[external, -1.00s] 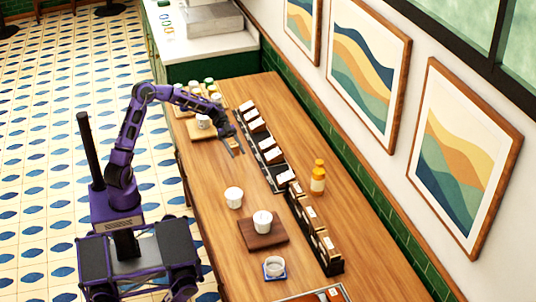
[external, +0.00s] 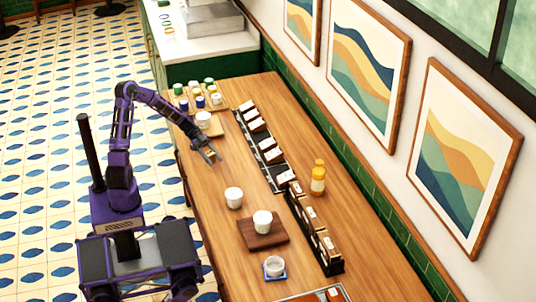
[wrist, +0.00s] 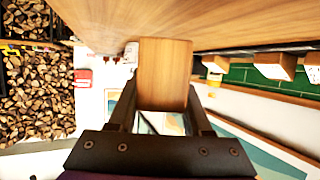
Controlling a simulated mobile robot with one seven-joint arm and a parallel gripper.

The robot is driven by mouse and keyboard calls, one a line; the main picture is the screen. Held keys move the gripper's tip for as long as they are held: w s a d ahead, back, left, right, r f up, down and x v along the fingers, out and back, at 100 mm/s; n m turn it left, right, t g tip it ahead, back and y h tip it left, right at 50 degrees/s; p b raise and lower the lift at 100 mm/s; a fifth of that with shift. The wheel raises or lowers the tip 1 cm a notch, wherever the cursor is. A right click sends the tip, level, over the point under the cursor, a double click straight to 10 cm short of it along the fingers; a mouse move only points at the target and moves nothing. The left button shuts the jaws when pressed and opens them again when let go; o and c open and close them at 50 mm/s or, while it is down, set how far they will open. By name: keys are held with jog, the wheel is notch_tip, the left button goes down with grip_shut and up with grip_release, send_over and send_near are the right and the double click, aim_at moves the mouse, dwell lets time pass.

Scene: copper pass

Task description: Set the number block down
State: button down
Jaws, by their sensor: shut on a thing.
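My gripper (external: 210,155) is over the left part of the wooden counter (external: 222,172), left of the black rack. In the wrist view my gripper (wrist: 160,105) is shut on a plain wooden block (wrist: 163,75), the number block, with one finger on each side of it. No number shows on the face turned to the wrist camera. In the external view the block is too small to make out clearly. I cannot tell whether it touches the counter.
A black rack (external: 279,187) with several white-and-wood blocks stands right of my gripper. White cups (external: 233,197) and a dark board (external: 271,240) lie nearer. Small jars (external: 215,99) stand behind.

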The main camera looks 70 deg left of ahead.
aim_at(216, 171)
jog(key=shift+f, duration=1.75)
jog(key=shift+b, duration=0.3)
jog(key=shift+f+b, duration=0.25)
jog(key=shift+b, duration=0.05)
jog(key=shift+c, duration=1.7)
grip_release()
jog(key=shift+r, duration=0.1)
jog(key=shift+r, duration=0.1)
jog(key=shift+a+r+p, duration=0.1)
jog(key=shift+r+p, duration=0.1)
jog(key=shift+p, duration=0.25)
jog(key=p+v, duration=0.1)
jog(key=v, duration=1)
jog(key=shift+s+a+r, duration=0.15)
jog(key=shift+a, duration=0.15)
